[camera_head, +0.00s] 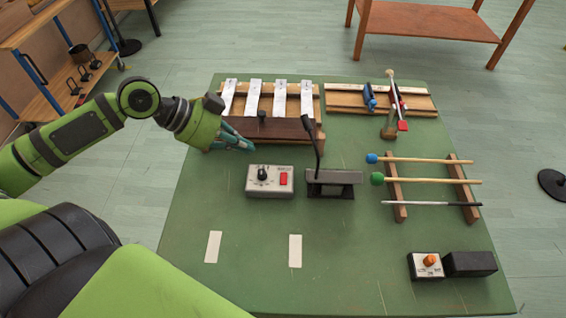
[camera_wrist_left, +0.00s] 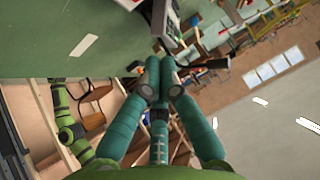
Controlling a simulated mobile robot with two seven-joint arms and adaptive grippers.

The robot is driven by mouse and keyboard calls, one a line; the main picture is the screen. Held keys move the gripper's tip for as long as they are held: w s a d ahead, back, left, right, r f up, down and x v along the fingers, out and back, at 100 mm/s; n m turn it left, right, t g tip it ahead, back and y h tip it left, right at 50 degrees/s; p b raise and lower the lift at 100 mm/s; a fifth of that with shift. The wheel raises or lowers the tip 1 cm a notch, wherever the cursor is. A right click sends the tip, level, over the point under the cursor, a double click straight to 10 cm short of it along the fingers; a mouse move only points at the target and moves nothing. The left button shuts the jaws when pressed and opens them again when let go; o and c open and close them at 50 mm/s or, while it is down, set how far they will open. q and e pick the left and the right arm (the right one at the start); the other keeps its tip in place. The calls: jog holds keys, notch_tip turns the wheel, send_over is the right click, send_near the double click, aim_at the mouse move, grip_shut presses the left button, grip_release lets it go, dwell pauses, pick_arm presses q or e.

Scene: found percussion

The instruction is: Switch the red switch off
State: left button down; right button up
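The red switch (camera_head: 283,179) is a small red rocker on the right of a white control box (camera_head: 257,188), which also has a black knob. The box stands on the green table (camera_head: 215,285). I cannot tell which way the rocker is tipped. My left gripper (camera_head: 248,146) is above the table, behind and to the left of the box, and apart from it. In the left wrist view its teal fingers (camera_wrist_left: 160,66) come together at the tips, with nothing seen between them. My right gripper is not in view.
A black microphone on a stand (camera_head: 333,190) is right of the box. White bars on a wooden frame (camera_head: 265,128) lie behind. Mallets on a rack (camera_head: 397,190) and a box with an orange knob (camera_head: 427,265) are at right. The front left is clear but for white strips.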

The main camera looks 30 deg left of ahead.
pick_arm(q)
send_over(284, 179)
jog(key=a, duration=0.2)
jog(key=f, duration=0.4)
jog(key=f+b, duration=0.1)
jog(key=f, duration=0.1)
jog(key=shift+s+d+f, duration=0.2)
jog(key=shift+s+d, duration=0.05)
jog(key=shift+s, duration=0.15)
jog(key=f, duration=0.3)
jog(key=shift+w+f, duration=0.3)
jog(key=shift+w, duration=0.1)
jog(key=shift+f, duration=0.5)
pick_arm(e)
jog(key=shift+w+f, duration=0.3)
